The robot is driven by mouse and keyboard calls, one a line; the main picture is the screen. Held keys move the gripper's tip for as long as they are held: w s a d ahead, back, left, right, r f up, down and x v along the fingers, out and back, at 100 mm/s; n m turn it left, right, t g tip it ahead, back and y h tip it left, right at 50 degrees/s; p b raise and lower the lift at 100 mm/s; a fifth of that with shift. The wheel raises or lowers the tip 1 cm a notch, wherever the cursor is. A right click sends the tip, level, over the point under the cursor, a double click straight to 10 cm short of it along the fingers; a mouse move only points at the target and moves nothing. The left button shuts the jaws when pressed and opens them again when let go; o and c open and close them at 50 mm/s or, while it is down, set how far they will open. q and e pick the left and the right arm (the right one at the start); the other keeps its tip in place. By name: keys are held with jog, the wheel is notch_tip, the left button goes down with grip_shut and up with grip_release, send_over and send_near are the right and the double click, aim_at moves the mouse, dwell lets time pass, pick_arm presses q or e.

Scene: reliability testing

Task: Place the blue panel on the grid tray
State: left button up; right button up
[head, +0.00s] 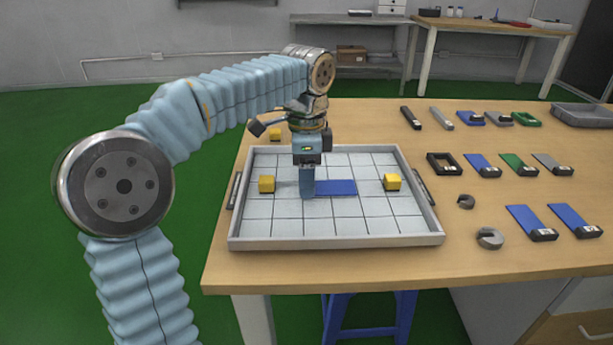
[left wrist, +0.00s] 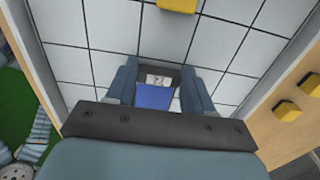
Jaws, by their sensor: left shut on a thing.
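The grid tray (head: 340,241) is a white-gridded tray with a raised pale rim on the wooden table. My left gripper (head: 307,190) points down over the middle of the tray and is shut on a blue panel (head: 337,187). The panel lies flat and extends right from the fingers, at or just above the grid; I cannot tell whether it touches. In the left wrist view, the panel (left wrist: 153,97) sits between the two fingers, with its dark labelled end (left wrist: 160,76) showing. The fingers hide part of the panel in the head view. My right gripper is not in view.
Yellow blocks stand on the tray at left (head: 267,184) and right (head: 392,182); another yellow block (head: 275,134) is behind it. More blue panels (head: 530,222) and several dark, grey and green parts lie on the table to the right. The front grid cells are clear.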

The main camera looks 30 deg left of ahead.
pick_arm(q)
jog(key=o, duration=1.1)
notch_tip(320, 180, up, 12)
jog(key=p, duration=0.3)
jog(key=shift+r, duration=0.1)
